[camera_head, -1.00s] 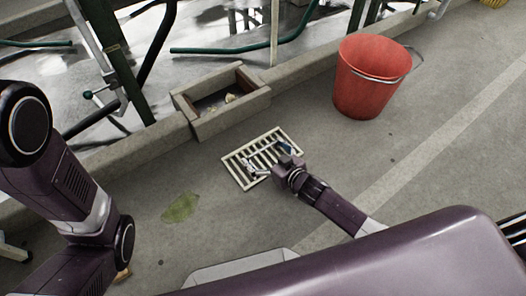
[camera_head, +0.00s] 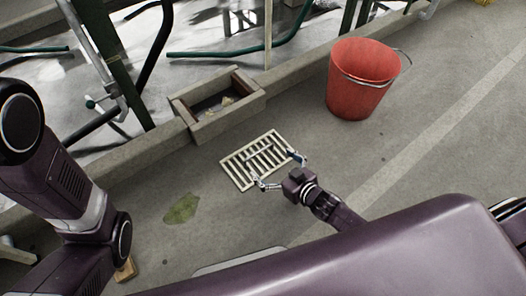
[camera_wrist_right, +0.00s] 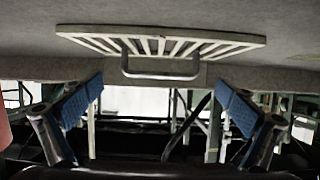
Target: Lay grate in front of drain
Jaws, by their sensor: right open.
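The pale slatted grate (camera_head: 262,161) lies flat on the concrete floor, in front of the drain box (camera_head: 181,107) and apart from it. The drain box is a square stone-walled frame against the basin kerb, with some debris inside. My right gripper (camera_head: 281,172) is open and empty at the grate's near side, its fingers spread wide. In the right wrist view the grate (camera_wrist_right: 100,42) and its bar handle (camera_wrist_right: 160,75) show beyond the spread fingers of the gripper (camera_wrist_right: 160,108), with nothing between them. My left arm shows at left, but its gripper is out of view.
A red bucket (camera_head: 352,95) stands right of the grate. A green wet patch (camera_head: 181,209) is on the floor at left. The kerb (camera_head: 130,155) runs behind, with green pipes and wet basins beyond.

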